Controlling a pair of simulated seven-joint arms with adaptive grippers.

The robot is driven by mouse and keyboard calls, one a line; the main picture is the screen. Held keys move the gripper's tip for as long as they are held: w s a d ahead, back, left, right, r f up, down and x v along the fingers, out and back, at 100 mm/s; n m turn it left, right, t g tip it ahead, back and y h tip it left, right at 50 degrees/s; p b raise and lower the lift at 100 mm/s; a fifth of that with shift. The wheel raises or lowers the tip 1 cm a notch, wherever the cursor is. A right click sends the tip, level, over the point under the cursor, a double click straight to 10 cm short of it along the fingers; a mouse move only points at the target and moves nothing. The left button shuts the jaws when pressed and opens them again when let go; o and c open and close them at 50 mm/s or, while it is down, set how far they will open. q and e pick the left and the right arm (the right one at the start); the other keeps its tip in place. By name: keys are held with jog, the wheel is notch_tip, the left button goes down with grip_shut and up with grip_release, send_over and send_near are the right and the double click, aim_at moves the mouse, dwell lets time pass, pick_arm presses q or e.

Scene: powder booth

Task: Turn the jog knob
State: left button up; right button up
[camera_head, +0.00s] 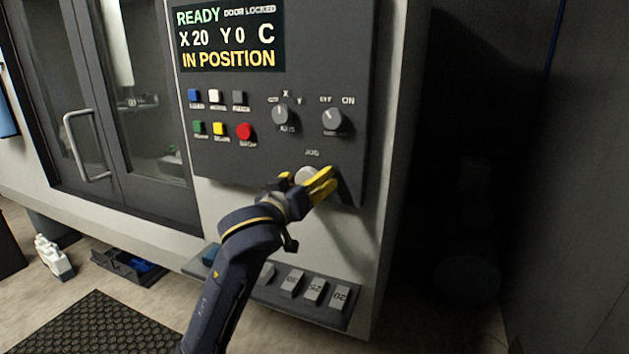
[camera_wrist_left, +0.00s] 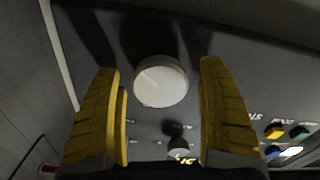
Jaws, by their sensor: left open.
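The jog knob is a large pale round knob (camera_head: 307,175) below the "JOG" label on the dark control panel (camera_head: 352,60). In the head view my left gripper (camera_head: 318,184) is in front of it and partly covers it. In the left wrist view the jog knob (camera_wrist_left: 160,81) shows whole, with a faint line on its face. The yellow fingers of my left gripper (camera_wrist_left: 162,105) are open, one to each side of the knob, with gaps between. I cannot tell how far their tips reach along it. My right gripper is not in view.
The screen (camera_head: 228,38) reads READY, DOOR LOCKED, X 20, Y 0, C, IN POSITION. Above the jog knob are the axis knob (camera_head: 282,115), another selector (camera_head: 333,119) and a red button (camera_head: 244,131). A shelf with numbered grey blocks (camera_head: 314,290) is below.

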pick_arm(q)
jog(key=shift+c, duration=0.2)
jog(key=c, duration=1.2)
jog(key=shift+c, duration=0.2)
jog(key=shift+m, duration=0.4)
jog(key=m, duration=1.5)
jog(key=shift+m, duration=3)
